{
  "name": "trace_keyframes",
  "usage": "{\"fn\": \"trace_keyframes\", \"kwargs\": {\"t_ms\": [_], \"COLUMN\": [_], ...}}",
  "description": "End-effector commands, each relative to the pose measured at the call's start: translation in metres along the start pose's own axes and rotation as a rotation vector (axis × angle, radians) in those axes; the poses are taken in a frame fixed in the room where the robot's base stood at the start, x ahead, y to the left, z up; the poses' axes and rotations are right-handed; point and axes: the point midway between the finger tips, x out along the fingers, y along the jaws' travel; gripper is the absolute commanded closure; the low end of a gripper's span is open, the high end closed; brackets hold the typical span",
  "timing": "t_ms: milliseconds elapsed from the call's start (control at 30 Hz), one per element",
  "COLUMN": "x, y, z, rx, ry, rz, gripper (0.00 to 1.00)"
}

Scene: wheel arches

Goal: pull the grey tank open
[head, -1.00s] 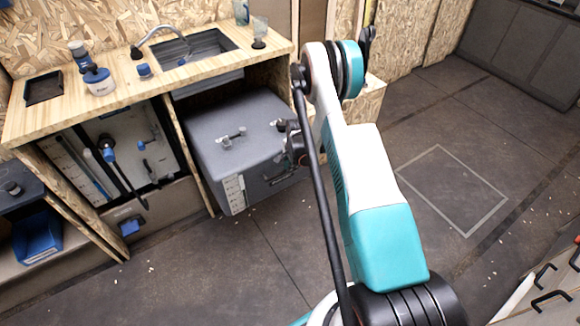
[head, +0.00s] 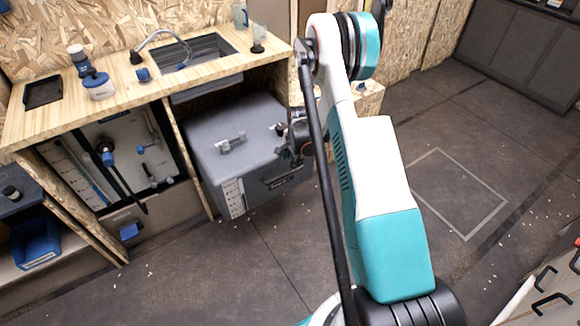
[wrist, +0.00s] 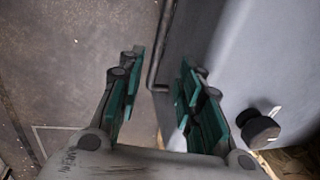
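The grey tank (head: 235,160) sits under the wooden counter, a box with a small grey fitting on its lid. A dark handle bar (head: 285,177) runs along its front. My gripper (head: 303,140) is beside the tank's right front, partly hidden by my own arm. In the wrist view the gripper (wrist: 160,75) is open, with teal pads on both fingers. The bent end of the dark handle (wrist: 156,75) shows between the fingers, and I see no clear contact. The tank's grey face (wrist: 240,60) fills the right side, with a black knob (wrist: 260,130) on it.
The counter (head: 130,85) above the tank holds a sink (head: 200,50), a tap and bottles. A blue bin (head: 38,243) stands at the lower left. The floor (head: 240,265) in front of the tank is clear. Drawers with black handles are at the lower right.

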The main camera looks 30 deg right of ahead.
Motion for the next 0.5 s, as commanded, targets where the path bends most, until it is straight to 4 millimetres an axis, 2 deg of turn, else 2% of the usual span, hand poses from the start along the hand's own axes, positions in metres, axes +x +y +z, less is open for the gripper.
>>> {"fn": "trace_keyframes", "kwargs": {"t_ms": [33,200,500], "x": [-0.010,-0.032,-0.045], "y": [0.001,0.000,0.000], "z": [0.000,0.000,0.000], "rx": [0.000,0.000,0.000], "ry": [0.000,0.000,0.000], "rz": [0.000,0.000,0.000], "gripper": [0.67,0.67,0.67]}}
